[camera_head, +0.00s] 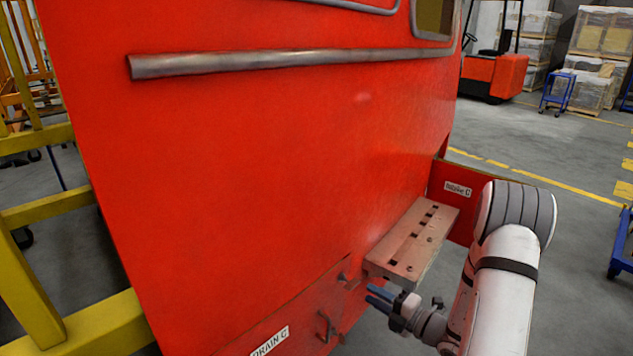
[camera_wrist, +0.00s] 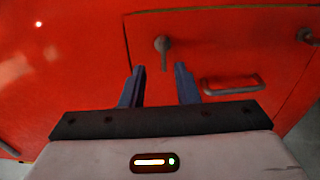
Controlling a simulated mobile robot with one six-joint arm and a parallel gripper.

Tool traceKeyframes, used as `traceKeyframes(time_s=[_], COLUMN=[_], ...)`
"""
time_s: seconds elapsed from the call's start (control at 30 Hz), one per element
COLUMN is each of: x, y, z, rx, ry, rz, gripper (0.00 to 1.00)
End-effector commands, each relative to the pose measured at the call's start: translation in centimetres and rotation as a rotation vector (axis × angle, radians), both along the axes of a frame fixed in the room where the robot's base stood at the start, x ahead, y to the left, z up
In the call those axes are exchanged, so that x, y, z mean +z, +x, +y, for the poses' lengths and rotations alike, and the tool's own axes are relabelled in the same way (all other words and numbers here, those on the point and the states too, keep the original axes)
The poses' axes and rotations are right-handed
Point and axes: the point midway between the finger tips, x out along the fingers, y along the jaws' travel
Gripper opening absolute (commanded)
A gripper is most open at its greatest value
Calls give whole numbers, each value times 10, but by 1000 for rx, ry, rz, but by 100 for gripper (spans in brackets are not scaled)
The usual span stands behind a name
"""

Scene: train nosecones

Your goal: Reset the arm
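My gripper (camera_head: 379,298) is at the lower right of the head view, in front of the lower part of the red nosecone (camera_head: 270,170). It is just below and beside a brownish step (camera_head: 415,240). In the wrist view my gripper (camera_wrist: 158,82) has its two blue fingers apart, with nothing between them. Beyond the fingertips is a red hatch panel (camera_wrist: 225,45) with a grey latch (camera_wrist: 162,45) and a grey handle (camera_wrist: 232,85). The fingers appear apart from the panel, but the exact gap cannot be told.
A panel labelled "DRAIN C" (camera_head: 270,341) is at the lower front. An open red flap labelled "Intake C" (camera_head: 457,190) stands behind the step. Yellow framing (camera_head: 95,325) is at left. A red forklift (camera_head: 495,75) and stacked crates (camera_head: 605,32) stand far back.

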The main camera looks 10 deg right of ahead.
Motion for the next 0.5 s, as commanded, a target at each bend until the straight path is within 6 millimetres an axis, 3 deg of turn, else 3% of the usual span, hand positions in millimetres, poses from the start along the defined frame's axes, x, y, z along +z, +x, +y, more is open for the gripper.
traceKeyframes(time_s=[0.17,0.3,0.5], x=[43,76,104], y=[-21,-58,-121], z=[48,92,126], rx=[243,525,928], ry=[-235,-505,-866], rz=[-177,-417,-821], gripper=[28,28,28])
